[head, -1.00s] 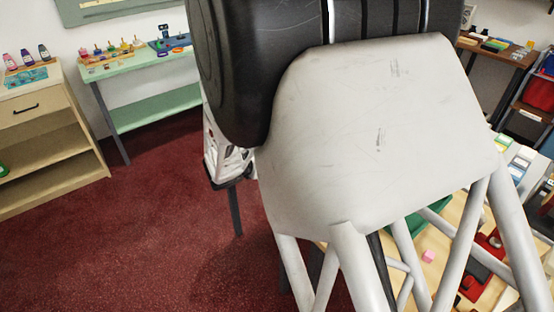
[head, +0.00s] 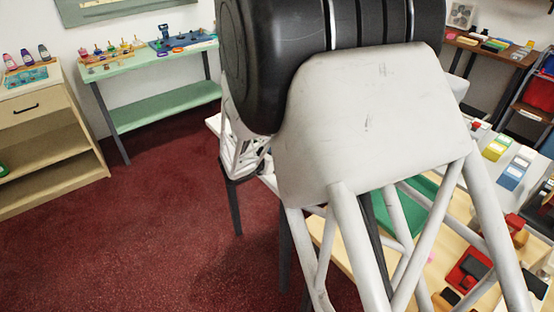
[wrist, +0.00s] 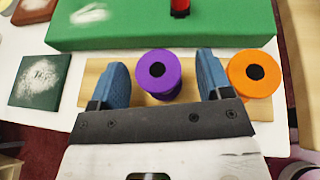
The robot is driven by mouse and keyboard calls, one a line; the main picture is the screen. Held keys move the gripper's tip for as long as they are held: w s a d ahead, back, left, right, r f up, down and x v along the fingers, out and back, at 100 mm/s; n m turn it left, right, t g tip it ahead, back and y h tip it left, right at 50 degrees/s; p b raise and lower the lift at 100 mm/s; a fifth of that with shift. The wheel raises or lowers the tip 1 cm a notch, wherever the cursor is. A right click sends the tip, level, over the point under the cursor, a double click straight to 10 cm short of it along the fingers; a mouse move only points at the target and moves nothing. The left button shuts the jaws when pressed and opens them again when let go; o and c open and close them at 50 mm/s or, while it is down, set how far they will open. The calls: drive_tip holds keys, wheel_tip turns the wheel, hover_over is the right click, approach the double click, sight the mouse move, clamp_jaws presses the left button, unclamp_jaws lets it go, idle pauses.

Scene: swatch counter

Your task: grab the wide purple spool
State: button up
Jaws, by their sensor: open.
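The purple spool (wrist: 159,70) stands on a wooden board in the wrist view, its dark centre hole facing the camera. My gripper (wrist: 160,75) is open, with one blue finger on each side of the purple spool. A gap shows between the spool and each finger, and the spool's lower part is partly hidden behind my gripper's body. I cannot tell how far down the fingers reach. In the head view my own arm hides the gripper and the spool.
An orange spool (wrist: 254,72) stands just right of my right finger. A green block (wrist: 160,25) lies behind the board (wrist: 96,70). A dark green square with white marks (wrist: 41,78) lies to the left. The head view shows a mint-green side table (head: 150,60) across the red floor.

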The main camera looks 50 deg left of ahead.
drive_tip(key=c, duration=1)
drive_tip(key=shift+r, duration=0.1)
drive_tip(key=shift+r, duration=4.95)
